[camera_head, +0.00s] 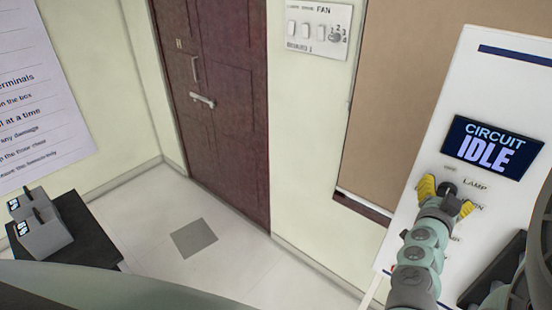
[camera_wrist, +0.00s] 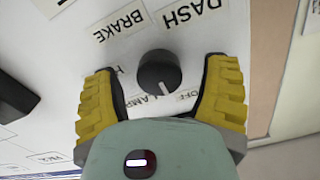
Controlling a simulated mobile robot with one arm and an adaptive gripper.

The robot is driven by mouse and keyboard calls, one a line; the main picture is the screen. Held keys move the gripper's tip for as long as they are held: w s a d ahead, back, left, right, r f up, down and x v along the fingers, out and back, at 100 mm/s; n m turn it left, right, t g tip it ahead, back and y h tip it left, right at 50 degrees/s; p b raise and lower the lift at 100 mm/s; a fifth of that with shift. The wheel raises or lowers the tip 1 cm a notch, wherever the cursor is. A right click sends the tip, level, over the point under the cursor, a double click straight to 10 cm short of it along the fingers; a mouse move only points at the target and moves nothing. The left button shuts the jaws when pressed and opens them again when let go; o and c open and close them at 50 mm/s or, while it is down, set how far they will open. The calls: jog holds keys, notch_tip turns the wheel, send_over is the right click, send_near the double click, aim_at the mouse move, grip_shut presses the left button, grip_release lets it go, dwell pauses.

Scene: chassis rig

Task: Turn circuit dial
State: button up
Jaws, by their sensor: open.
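The circuit dial (camera_wrist: 160,72) is a round black knob with a white pointer line on a white panel (camera_wrist: 60,55). In the wrist view, labels reading BRAKE, DASH, LAMP and OFF surround it, and its pointer line is on the side towards OFF. My gripper (camera_wrist: 162,88) has yellow ribbed fingers, open on both sides of the dial with gaps left and right. In the head view my gripper (camera_head: 446,193) is at the panel below the CIRCUIT IDLE screen (camera_head: 492,148), and the dial (camera_head: 447,188) shows partly between the fingers.
A dark part (camera_wrist: 14,98) sits left of the dial in the wrist view. A switch board (camera_head: 318,30) marked FAN is on the wall. A brown door (camera_head: 215,100) stands behind open floor. A black stand (camera_head: 75,235) holds two grey boxes at the left.

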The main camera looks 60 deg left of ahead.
jog(key=shift+c, duration=0.3)
jog(key=c, duration=1.1)
jog(key=shift+d+f, duration=0.1)
jog(key=shift+f+m+b, duration=0.2)
jog(key=shift+m+b, duration=0.75)
jog(key=shift+m, duration=0.15)
jog(key=shift+c, duration=0.2)
jog(key=shift+r+m+b, duration=0.15)
jog(key=shift+m+b, duration=2.3)
jog(key=shift+m, duration=0.85)
